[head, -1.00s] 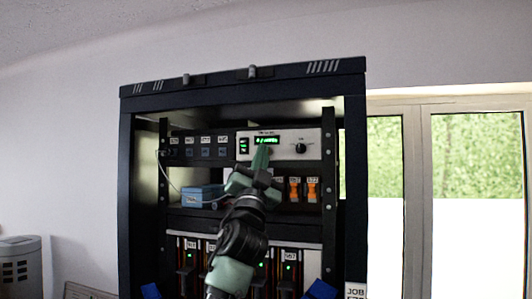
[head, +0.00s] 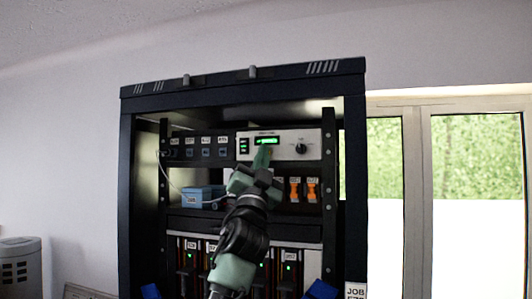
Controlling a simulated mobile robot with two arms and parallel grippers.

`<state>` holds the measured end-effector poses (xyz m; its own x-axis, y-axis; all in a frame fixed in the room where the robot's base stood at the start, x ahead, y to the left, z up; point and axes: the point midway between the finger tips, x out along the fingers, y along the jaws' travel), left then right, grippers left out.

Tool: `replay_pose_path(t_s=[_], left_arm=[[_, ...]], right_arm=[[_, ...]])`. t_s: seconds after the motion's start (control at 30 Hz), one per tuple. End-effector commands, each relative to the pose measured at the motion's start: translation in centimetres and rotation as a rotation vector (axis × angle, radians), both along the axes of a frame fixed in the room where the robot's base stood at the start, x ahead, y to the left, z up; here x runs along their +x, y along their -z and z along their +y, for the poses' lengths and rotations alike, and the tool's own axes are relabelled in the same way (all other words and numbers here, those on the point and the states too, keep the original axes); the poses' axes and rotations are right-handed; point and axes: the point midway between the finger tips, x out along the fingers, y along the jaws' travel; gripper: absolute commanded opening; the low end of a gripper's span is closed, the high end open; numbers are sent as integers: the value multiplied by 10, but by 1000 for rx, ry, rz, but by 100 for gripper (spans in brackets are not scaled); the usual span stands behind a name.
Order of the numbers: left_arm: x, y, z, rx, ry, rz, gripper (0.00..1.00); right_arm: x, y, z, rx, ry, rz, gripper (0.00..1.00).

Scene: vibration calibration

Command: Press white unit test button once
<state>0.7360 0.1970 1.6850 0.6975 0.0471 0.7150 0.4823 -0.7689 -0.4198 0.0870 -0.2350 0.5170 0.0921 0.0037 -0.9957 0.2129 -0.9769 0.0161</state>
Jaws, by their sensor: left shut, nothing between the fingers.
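The white unit (head: 284,149) sits at the upper right inside the dark rack. Its face has a lit green display (head: 266,141), a small green-lit panel at its left end and a black knob (head: 301,148) at the right. My left gripper (head: 262,157) is shut and empty, its fingertips in front of the unit's face just below the display. I cannot tell whether they touch it. The test button is not visible; my fingers cover that part of the face. My right gripper is not in view.
The dark rack (head: 126,190) frames the workspace. A blue box (head: 203,197) with a thin cable stands on the shelf left of my gripper. Orange switches (head: 312,190) are close on the right. Modules with green lights (head: 289,255) fill the lower bay.

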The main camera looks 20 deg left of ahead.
Motion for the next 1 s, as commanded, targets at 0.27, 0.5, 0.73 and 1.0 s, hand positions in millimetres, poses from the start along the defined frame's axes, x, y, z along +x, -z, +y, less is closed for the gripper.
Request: replay_pose_path(t_s=[0.27, 0.5, 0.73, 1.0], left_arm=[[-5, 0, 1, -2, -1, 1, 0], [-15, 1, 1, 0, -1, 1, 0], [-16, 2, 1, 0, 0, 1, 0], [-34, 0, 2, 0, -3, -1, 0]], right_arm=[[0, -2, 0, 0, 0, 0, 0], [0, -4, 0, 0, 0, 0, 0], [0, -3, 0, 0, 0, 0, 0], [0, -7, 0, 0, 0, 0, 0]])
